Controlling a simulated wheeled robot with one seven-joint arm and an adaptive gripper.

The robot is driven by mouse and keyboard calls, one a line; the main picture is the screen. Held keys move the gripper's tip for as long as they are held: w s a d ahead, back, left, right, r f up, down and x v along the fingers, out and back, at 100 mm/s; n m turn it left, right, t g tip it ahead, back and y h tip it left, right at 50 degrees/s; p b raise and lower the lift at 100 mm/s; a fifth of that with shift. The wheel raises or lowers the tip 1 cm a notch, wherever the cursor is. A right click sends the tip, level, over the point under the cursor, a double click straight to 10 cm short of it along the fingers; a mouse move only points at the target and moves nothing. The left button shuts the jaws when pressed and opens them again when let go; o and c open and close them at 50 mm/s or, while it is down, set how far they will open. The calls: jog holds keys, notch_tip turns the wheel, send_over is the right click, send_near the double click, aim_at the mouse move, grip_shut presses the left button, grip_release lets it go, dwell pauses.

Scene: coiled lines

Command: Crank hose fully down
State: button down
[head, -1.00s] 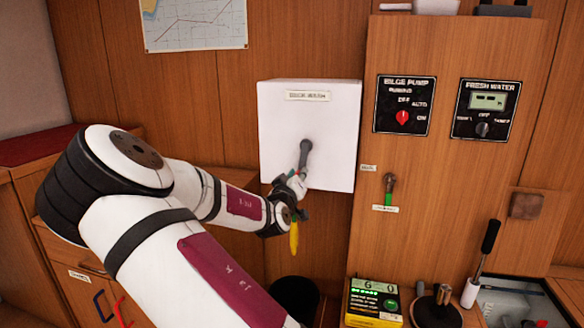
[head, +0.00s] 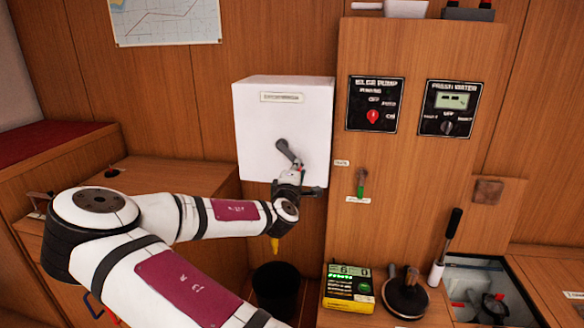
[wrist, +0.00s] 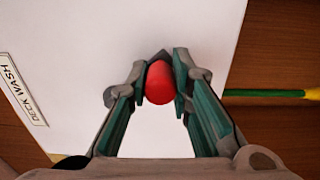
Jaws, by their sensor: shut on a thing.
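A white box (head: 270,110) labelled "DECK WASH" is fixed to the wooden wall in the head view. A dark grey crank (head: 285,150) on its front points down and to the right. My gripper (head: 295,176) is at the crank's outer end, near the lower right of the box. In the wrist view my gripper (wrist: 160,75) is shut on the red crank knob (wrist: 159,88), with a finger on each side. A yellow nozzle (head: 275,244) hangs below the box, partly hidden by my arm. A green hose with a yellow end (wrist: 265,93) shows in the wrist view.
A black bin (head: 277,287) stands below. A lit yellow-green device (head: 348,289) and a black-handled lever (head: 446,240) are lower right.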

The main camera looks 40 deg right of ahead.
jog(key=shift+s+d+r+n+p, duration=0.35)
jog(key=shift+s+r+n+p, duration=0.15)
jog(key=shift+n+p, duration=0.35)
jog(key=shift+s+d+r+n+p, duration=0.3)
jog(key=shift+s+r+n+p, duration=0.2)
jog(key=shift+n, duration=0.55)
jog(key=c, duration=1.4)
grip_release()
jog(key=shift+r, duration=0.1)
jog(key=shift+w, duration=0.15)
jog(key=shift+a, duration=0.15)
jog(key=shift+a, duration=0.2)
jog(key=v, duration=1.1)
jog(key=shift+s+a, duration=0.1)
jog(key=shift+s, duration=0.25)
